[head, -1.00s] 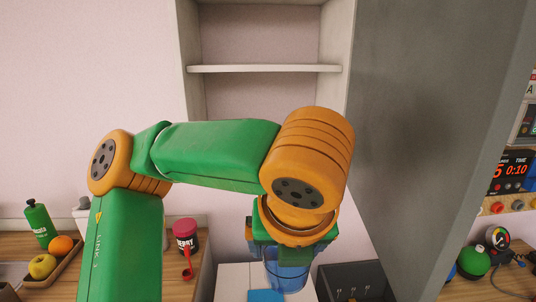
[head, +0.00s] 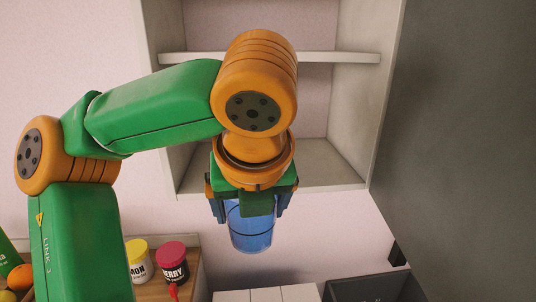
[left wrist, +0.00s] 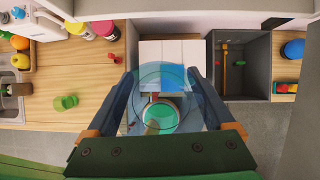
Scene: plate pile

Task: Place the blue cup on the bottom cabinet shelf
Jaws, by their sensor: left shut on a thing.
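My left gripper (head: 249,208) is shut on the clear blue cup (head: 252,235), which hangs upright between the fingers. In the left wrist view the see-through cup (left wrist: 160,82) sits between both fingers. The cabinet (head: 355,110) is open, with a middle shelf (head: 330,57) and a bottom shelf (head: 325,165). The cup shows in front of the cabinet, its body lower in the picture than the bottom shelf's front edge. My arm hides part of the cabinet's left side. My right gripper is in neither view.
A grey panel (head: 465,140) stands right of the cabinet. Below are a wooden counter with a yellow jar (head: 138,262) and a dark red-lidded jar (head: 172,262), a white tiled surface (head: 270,294) and a dark box (head: 375,286). The visible bottom shelf is bare.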

